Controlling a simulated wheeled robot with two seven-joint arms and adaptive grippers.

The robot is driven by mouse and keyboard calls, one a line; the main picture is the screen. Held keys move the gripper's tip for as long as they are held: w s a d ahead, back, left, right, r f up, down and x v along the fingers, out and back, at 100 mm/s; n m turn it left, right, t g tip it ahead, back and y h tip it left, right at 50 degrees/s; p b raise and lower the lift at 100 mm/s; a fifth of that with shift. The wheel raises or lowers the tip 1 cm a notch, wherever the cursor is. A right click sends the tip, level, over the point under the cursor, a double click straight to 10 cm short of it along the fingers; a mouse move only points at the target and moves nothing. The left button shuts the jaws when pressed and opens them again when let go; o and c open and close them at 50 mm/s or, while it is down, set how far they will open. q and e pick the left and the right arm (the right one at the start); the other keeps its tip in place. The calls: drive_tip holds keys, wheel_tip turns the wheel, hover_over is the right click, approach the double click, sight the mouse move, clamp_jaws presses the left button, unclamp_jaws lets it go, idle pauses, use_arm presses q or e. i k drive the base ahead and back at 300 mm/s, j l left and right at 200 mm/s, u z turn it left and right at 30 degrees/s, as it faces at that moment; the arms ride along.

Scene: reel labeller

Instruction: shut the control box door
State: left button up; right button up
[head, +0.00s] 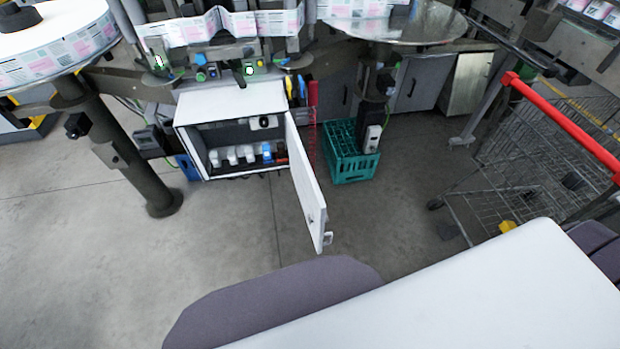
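The control box (232,101) is a white cabinet under the labelling machine, left of centre in the head view. Its front is open and shows several white parts and one blue part inside. The control box door (306,184) is hinged at the box's right edge and stands wide open, swung out toward me. A small latch or handle (327,239) sits near its free lower end. Neither of my grippers is in the head view, and nothing touches the door.
A teal crate (350,167) stands on the floor right of the door. A dark post (145,180) stands left of the box. A wire cart with a red handle (565,128) is at right. A white surface (480,300) fills the lower right. Floor left of the door is clear.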

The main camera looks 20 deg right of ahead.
sight(313, 203)
drive_tip(key=l+u, duration=0.35)
drive_tip(key=l, duration=0.6)
drive_tip(key=l+u, duration=0.4)
drive_tip(key=l, duration=0.55)
